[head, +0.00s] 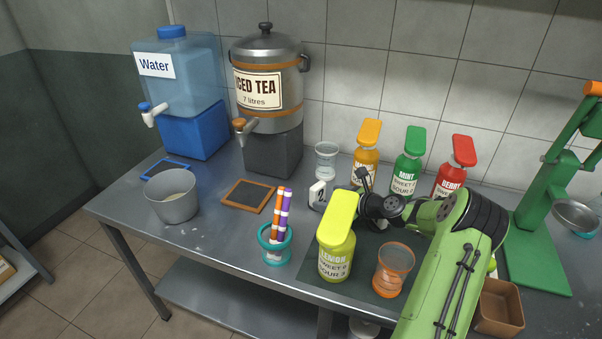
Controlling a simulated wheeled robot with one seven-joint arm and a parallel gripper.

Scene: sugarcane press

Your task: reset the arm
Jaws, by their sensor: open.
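My green arm (445,270) reaches in from the lower right and bends at dark joints. My gripper (358,184), dark and small in the head view, is open just behind the yellow lemon bottle (338,255). The bottle's cap partly hides it, and I see nothing held in it. The lemon bottle stands upright on a dark mat (345,290). An orange glass (393,270) stands on the mat to its right, close to my arm.
Orange (366,160), mint (409,165) and berry (456,170) bottles stand by the wall. A clear glass (326,160), a white numbered marker (318,195) and a teal straw holder (275,245) are left of my gripper. A green press (545,210) stands right, near a brown box (499,308).

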